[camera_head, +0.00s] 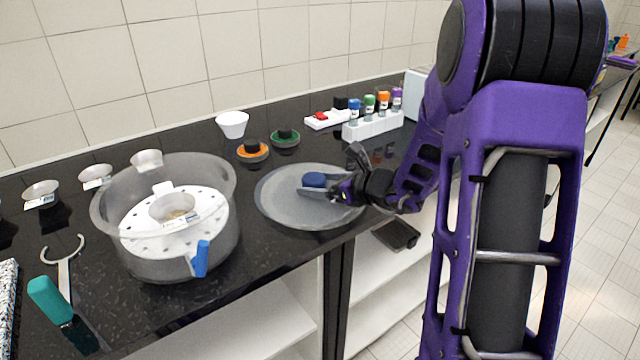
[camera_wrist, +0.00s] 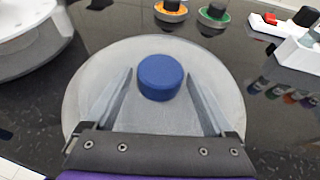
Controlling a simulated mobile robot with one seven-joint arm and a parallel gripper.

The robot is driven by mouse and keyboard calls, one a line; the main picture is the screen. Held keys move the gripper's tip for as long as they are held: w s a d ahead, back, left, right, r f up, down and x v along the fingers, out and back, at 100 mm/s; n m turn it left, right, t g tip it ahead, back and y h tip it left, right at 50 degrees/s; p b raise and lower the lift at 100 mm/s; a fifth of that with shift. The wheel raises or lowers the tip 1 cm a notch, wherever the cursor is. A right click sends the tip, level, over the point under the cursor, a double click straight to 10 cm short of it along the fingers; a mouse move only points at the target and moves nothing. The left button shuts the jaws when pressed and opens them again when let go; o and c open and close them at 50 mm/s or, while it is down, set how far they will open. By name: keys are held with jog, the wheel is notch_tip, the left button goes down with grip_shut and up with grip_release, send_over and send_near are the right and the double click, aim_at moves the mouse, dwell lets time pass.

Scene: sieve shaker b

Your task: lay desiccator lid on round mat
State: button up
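The desiccator lid (camera_head: 283,208) is a wide, grey, translucent disc with a blue round knob (camera_head: 314,180). It lies flat at the front of the dark counter, right of the desiccator bowl. It fills the middle of the wrist view (camera_wrist: 160,45), its knob (camera_wrist: 160,77) upright at the centre. My gripper (camera_head: 333,174) is low over the lid. In the wrist view its fingers (camera_wrist: 159,80) are spread on both sides of the knob, with visible gaps. I cannot make out a separate round mat; whether one is under the lid is hidden.
The open desiccator bowl (camera_head: 133,255) with a white perforated plate stands left. Orange (camera_head: 253,152) and green (camera_head: 285,139) round pieces and a white cup (camera_head: 232,124) are behind the lid. A white rack (camera_head: 373,125) of coloured-capped bottles stands back right. The counter's front edge is close to the lid.

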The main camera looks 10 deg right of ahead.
jog(key=shift+o, duration=0.4)
jog(key=shift+r, duration=0.1)
jog(key=shift+r+p, duration=0.2)
jog(key=shift+p, duration=0.1)
jog(key=p+v, duration=0.1)
jog(key=v, duration=1.1)
jog(key=shift+f, duration=0.15)
